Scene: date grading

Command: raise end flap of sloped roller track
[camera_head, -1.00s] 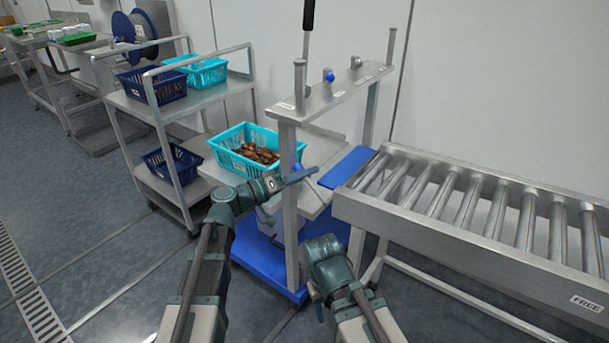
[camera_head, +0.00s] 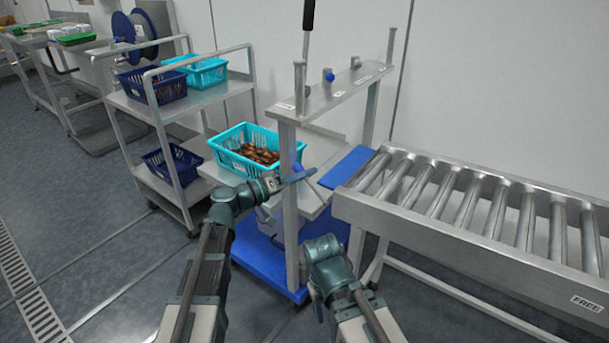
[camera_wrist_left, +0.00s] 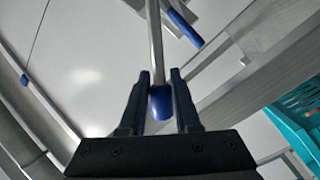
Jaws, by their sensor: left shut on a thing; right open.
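The roller track (camera_head: 430,215) runs along the right side, with bare metal rollers. A flat blue plate (camera_head: 348,167) lies at its left end, beside the metal stand; I cannot tell for sure that it is the end flap. My left gripper (camera_head: 297,178) is at the stand's front post, shut on a blue-tipped handle. In the left wrist view the blue tip (camera_wrist_left: 160,103) sits between the two fingers, on a thin metal rod (camera_wrist_left: 155,45). My right gripper (camera_head: 318,297) is low in front of the stand, open; its fingers are mostly hidden.
A metal stand (camera_head: 335,95) with a blue knob (camera_head: 329,76) rises between the track and a teal basket (camera_head: 222,155) of dates. A cart (camera_head: 130,105) with several baskets stands to the left. The floor at lower left is clear.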

